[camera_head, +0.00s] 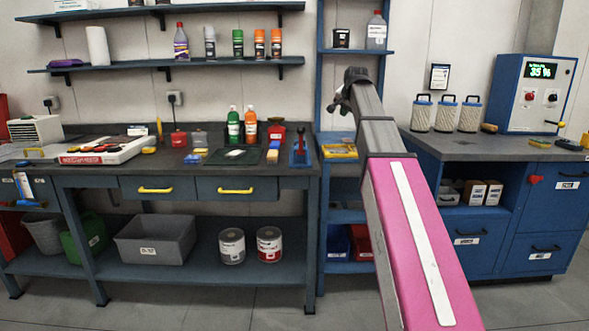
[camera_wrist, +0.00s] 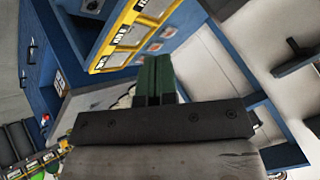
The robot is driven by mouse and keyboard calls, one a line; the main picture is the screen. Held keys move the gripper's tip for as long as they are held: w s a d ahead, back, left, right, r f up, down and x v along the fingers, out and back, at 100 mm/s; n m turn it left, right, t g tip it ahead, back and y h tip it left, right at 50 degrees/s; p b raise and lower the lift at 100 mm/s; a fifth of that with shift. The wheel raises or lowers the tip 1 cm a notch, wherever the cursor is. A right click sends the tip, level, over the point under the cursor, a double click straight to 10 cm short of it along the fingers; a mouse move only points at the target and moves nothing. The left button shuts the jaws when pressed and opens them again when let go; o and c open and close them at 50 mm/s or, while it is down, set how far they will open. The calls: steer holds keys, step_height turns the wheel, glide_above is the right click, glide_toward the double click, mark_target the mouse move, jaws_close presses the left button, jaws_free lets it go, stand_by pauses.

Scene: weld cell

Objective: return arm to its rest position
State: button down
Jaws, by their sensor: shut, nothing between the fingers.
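My arm, with a pink link and a grey forearm, reaches up and forward right of the middle of the head view. My gripper (camera_head: 343,104) is at its far end, small and partly hidden by the wrist, in front of the tall blue shelf unit. In the wrist view my gripper (camera_wrist: 155,75) shows as two dark green fingers close together. It is shut and nothing shows between the fingers.
A workbench (camera_head: 90,178) with tools and bottles stands at left. A blue shelf unit (camera_head: 322,60) rises behind my gripper. A blue cabinet (camera_head: 520,215) with canisters and a control box (camera_head: 535,95) stands at right. Bare floor lies in front.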

steer(key=s+f+n+g, duration=0.2)
steer(key=s+f, duration=0.5)
steer(key=f, duration=0.8)
steer(key=s+f+n+g, duration=0.15)
steer(key=s+f, duration=0.45)
steer(key=f, duration=0.9)
steer(key=s+f+n+g, duration=0.15)
steer(key=s+f, duration=0.55)
steer(key=f, duration=0.8)
steer(key=s+f+n+g, duration=0.2)
steer(key=s+f+g, duration=0.1)
steer(key=s+f, duration=0.8)
steer(key=s, duration=0.2)
steer(key=shift+s+a+f+h, duration=0.2)
steer(key=shift+s+a+h, duration=0.1)
steer(key=shift+h, duration=0.1)
